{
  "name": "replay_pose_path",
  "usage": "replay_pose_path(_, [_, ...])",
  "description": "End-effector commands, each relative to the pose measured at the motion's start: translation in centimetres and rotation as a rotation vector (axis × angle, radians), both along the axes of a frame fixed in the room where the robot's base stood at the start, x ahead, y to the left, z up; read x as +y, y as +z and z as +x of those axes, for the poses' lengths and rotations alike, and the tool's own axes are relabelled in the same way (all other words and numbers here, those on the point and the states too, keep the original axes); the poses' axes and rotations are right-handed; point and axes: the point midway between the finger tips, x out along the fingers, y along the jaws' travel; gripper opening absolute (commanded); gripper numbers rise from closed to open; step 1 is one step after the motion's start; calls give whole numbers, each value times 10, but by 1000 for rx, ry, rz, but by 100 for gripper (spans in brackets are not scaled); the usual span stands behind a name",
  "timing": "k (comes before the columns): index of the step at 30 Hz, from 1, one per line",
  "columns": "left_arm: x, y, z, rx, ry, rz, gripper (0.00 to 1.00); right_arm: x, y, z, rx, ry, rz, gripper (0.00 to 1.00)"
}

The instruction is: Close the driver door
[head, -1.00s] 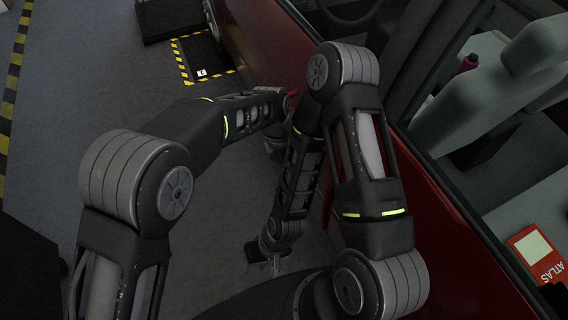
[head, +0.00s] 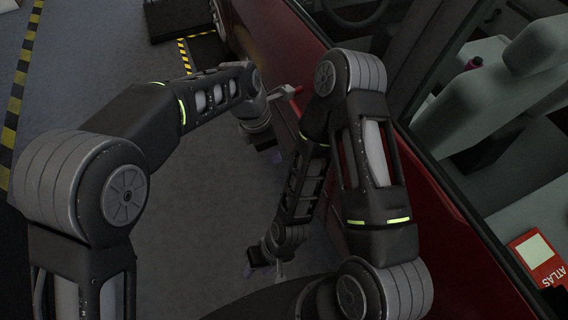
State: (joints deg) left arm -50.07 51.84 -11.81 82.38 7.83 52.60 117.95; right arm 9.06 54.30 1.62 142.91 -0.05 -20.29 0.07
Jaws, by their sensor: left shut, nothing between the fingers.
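The red car's side (head: 275,55) runs from the top middle to the lower right. The driver door's red panel and window frame (head: 455,235) appear at right, partly hidden behind my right arm; I cannot tell how far the door stands open. My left gripper (head: 273,156) is shut and empty, low beside the red bodywork; contact with it is not clear. My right gripper (head: 263,270) hangs lower, near the floor beside the car; its fingers are small and dark, so its opening is unclear.
A grey seat (head: 545,60) and a red ATLAS booklet (head: 535,255) show inside the car. Yellow-black floor tape (head: 15,100) lies at left. Grey floor (head: 200,200) between the arms is clear.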

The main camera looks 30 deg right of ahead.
Motion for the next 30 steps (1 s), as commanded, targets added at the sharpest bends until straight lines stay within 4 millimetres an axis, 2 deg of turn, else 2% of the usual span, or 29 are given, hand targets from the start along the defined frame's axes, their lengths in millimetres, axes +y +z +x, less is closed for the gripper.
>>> replay_pose_path(3, [4, 21, 0, -2, -2, -2, 0, 0, -3, 0, -1, 1, 1, 36])
replay_pose_path(9, [8, 37, 0, -2, -3, -1, 0, 0, -4, 0, -1, 1, 1, 36])
replay_pose_path(30, [8, 38, 0, 1, -2, -1, 0, 0, -4, 0, -1, 1, 1, 36])
